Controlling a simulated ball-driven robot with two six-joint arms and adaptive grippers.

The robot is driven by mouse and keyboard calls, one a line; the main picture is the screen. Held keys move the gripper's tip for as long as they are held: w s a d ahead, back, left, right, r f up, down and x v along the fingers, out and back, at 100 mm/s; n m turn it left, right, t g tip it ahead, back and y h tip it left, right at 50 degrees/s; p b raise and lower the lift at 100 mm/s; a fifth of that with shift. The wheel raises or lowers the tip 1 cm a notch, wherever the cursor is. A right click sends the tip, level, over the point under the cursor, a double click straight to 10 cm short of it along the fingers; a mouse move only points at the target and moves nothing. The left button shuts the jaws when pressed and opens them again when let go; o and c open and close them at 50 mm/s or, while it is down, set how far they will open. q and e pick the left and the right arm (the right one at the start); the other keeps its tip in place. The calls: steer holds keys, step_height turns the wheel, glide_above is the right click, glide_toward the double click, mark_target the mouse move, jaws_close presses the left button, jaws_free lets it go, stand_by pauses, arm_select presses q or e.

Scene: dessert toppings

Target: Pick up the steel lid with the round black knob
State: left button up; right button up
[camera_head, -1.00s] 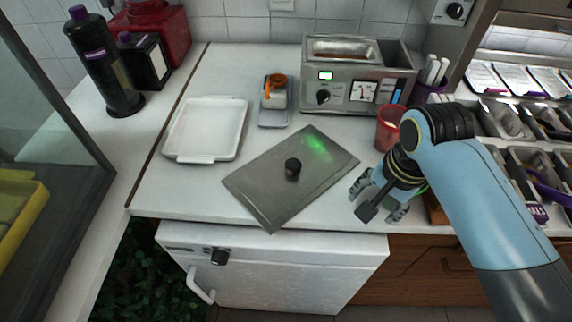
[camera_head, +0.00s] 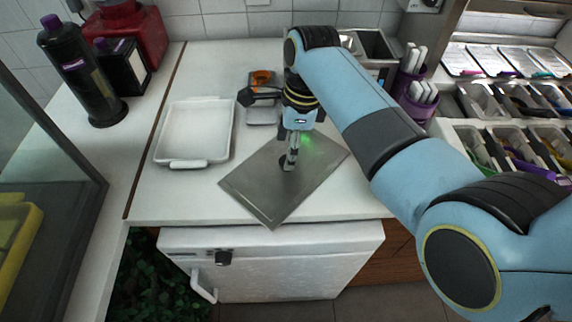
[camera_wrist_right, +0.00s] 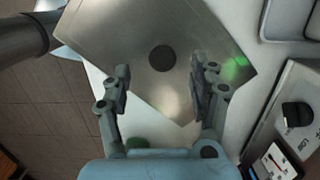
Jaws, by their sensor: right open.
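The steel lid (camera_head: 262,193) is a flat rectangular sheet lying on the white counter in the head view. It also fills the middle of the right wrist view (camera_wrist_right: 135,28). Its round black knob (camera_wrist_right: 162,58) shows between and just beyond my open right fingertips in the wrist view. My right gripper (camera_head: 290,160) points down over the lid at the knob and partly hides it in the head view. The right wrist view shows its two fingers (camera_wrist_right: 159,82) apart with nothing between the pads. A green glow lies on the lid. My left gripper is not in view.
A white tray (camera_head: 164,140) lies left of the lid. A small container with an orange item (camera_head: 262,78) stands behind it. A purple cup (camera_head: 412,100) and topping bins (camera_head: 505,100) are at right.

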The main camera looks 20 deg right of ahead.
steer(key=f, duration=0.4)
steer(key=shift+w+a+f, duration=0.15)
steer(key=shift+w+f, duration=0.05)
steer(key=shift+f, duration=0.1)
steer(key=shift+c, duration=0.2)
jaws_close()
